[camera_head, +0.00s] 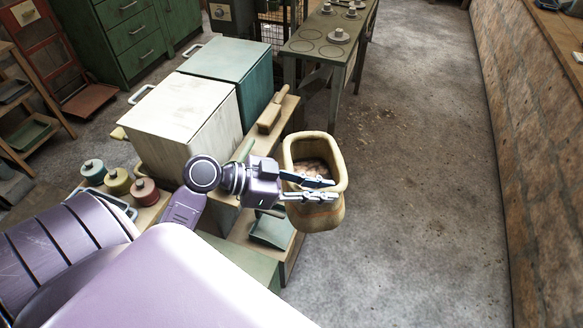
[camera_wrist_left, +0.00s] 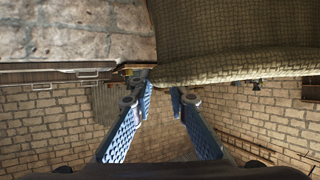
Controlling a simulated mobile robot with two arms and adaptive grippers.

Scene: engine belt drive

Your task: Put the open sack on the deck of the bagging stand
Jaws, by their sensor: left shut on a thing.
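The open sack (camera_head: 329,214) is tan, with its mouth facing up and something pinkish-brown inside. My left gripper (camera_head: 325,189) is at its near rim, one finger over the mouth and the other across the front outside, shut on the sack's wall. In the left wrist view, the woven sack (camera_wrist_left: 235,45) fills the upper right, beyond the blue-padded fingers (camera_wrist_left: 160,97). The sack hangs by the right edge of a wooden bench or stand (camera_head: 285,122); I cannot tell whether this is the bagging stand, or whether the sack touches it. My right gripper is not in view.
A white box (camera_head: 180,115) and a teal box (camera_head: 237,62) stand left of the sack. A wooden-handled brush (camera_head: 269,118) lies behind it. Several lidded pots (camera_head: 118,181) stand at left. A green table (camera_head: 318,45) is at the back. The floor at right is clear.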

